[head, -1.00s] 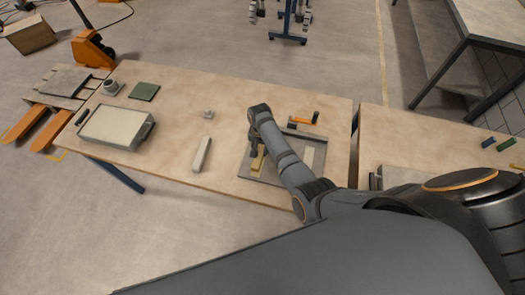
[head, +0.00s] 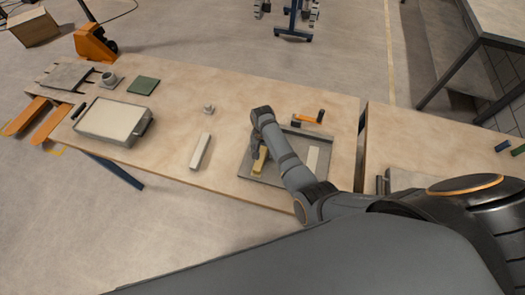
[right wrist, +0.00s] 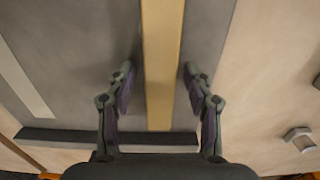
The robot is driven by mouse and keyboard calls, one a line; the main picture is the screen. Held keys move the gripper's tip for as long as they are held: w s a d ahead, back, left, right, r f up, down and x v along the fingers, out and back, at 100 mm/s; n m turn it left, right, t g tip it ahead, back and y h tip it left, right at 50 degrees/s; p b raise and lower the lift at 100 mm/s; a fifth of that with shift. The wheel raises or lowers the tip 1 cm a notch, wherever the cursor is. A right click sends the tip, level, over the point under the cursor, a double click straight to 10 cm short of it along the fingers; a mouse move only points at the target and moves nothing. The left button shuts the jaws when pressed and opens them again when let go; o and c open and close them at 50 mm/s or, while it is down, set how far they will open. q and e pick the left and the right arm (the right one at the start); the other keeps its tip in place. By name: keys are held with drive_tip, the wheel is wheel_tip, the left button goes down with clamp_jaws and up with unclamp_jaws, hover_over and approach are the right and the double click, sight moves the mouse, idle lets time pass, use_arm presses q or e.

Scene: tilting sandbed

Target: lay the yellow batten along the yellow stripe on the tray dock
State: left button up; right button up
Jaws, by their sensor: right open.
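The yellow batten (head: 261,161) lies on the left part of the grey tray dock (head: 290,178), lengthwise with the dock's side edge. In the right wrist view the batten (right wrist: 160,40) runs straight between my fingers. The yellow stripe is not seen apart from the batten; I cannot tell whether it is underneath. My right gripper (right wrist: 158,75) is open, with one finger on each side of the batten and a gap visible on both sides. In the head view my right gripper (head: 256,150) is at the batten's far end, partly hidden by my arm. My left gripper is not in view.
A pale stripe (head: 312,158) marks the dock's right part. An orange-handled crank (head: 308,118) is at its far edge. Left on the table are a whitish bar (head: 200,151), a small grey fitting (head: 208,109) and a pale-filled tray (head: 111,121). Bare table lies between them.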

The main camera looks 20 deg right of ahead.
sight(262, 151)
drive_tip(key=shift+r, duration=0.45)
wheel_tip(262, 151, up, 7)
drive_tip(key=p, duration=0.8)
use_arm(q)
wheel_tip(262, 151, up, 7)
drive_tip(key=b, duration=0.1)
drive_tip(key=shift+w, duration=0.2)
use_arm(e)
drive_tip(key=shift+r, duration=2.3)
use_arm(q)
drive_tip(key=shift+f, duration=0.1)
